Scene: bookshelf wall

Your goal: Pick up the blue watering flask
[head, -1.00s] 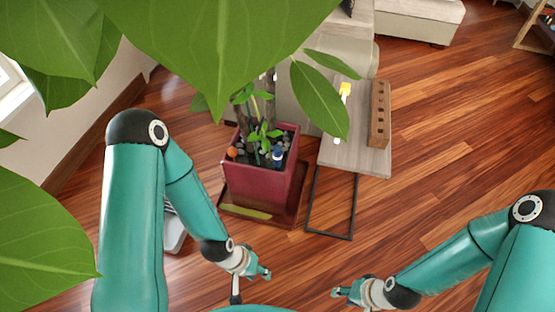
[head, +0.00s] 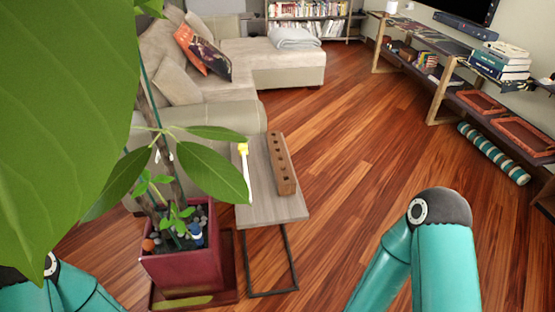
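A small blue object with a pale part (head: 196,233), which looks like the blue watering flask, stands among the dark stones in the red square planter (head: 182,269). Leaves and stems rise close around it, and its lower part is hidden. An orange object (head: 148,245) sits at the left of the same planter. Both of my grippers are outside the picture; only upper parts of my arms show, at the lower left and lower right.
A narrow side table (head: 290,206) stands right of the planter, with a wooden block with holes (head: 281,165) and a yellow-tipped white item (head: 246,172) on it. Large leaves (head: 60,110) cover the left side. A sofa (head: 215,85) is behind. Wood floor (head: 350,150) is open to the right.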

